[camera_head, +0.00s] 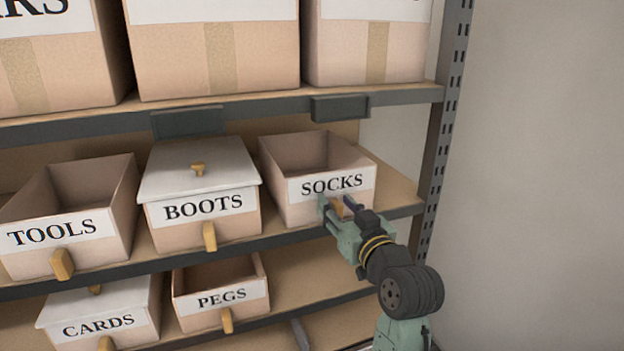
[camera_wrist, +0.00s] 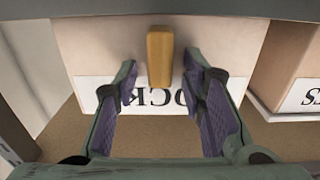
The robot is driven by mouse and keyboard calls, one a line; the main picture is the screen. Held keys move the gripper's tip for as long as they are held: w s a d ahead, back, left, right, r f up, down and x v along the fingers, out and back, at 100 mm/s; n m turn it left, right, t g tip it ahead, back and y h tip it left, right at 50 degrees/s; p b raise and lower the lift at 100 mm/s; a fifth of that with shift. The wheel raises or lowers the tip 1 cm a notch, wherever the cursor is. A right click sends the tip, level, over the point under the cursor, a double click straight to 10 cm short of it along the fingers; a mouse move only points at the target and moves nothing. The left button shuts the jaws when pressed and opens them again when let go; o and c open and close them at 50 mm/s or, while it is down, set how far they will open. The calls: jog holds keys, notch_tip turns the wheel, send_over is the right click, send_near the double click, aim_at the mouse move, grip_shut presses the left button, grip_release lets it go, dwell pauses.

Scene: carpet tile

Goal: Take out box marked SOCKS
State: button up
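The open box marked SOCKS (camera_head: 290,204) sits on the middle shelf at its right end, and no contents show inside it. Its front with the label also shows upside down in the wrist view (camera_wrist: 90,50). A yellow wooden handle (camera_wrist: 160,58) sticks out from the box front. My gripper (camera_head: 336,206) is at the box front, right at the handle. In the wrist view my gripper (camera_wrist: 160,80) is open, with one purple-padded finger on each side of the handle and gaps visible between the fingers and the handle.
The lidded BOOTS box (camera_head: 180,231) stands just left of the SOCKS box, and the TOOLS box (camera_head: 90,255) is farther left. A grey rack post (camera_head: 440,140) rises on the right. PEGS (camera_head: 205,318) and CARDS (camera_head: 140,325) boxes are below; large cartons (camera_head: 265,60) are above.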

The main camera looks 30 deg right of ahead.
grip_shut()
jog(key=shift+r, duration=0.1)
dwell(0.6)
